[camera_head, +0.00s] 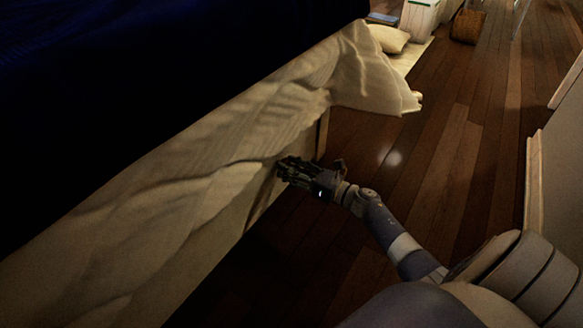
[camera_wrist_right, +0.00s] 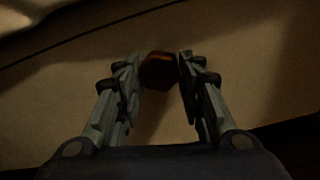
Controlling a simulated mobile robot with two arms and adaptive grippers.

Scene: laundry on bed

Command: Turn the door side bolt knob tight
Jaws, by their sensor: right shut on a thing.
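The bolt knob (camera_wrist_right: 158,71) is a small, dark reddish-brown piece with an angular outline, standing on the bed's tan side panel (camera_wrist_right: 58,112) in the right wrist view. My right gripper (camera_wrist_right: 160,76) is shut on it, with one finger on each side. In the head view my right gripper (camera_head: 285,168) is against the bed side below the hanging sheet, and it hides the knob there. Whether the knob is tight cannot be told. My left gripper is not in view.
A cream sheet (camera_head: 215,150) hangs over the bed side, under a dark blue cover (camera_head: 120,80). Bare wooden floor (camera_head: 440,150) lies right of the bed. A pillow (camera_head: 388,38), a white bin (camera_head: 418,18) and a brown basket (camera_head: 467,26) are at the far end.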

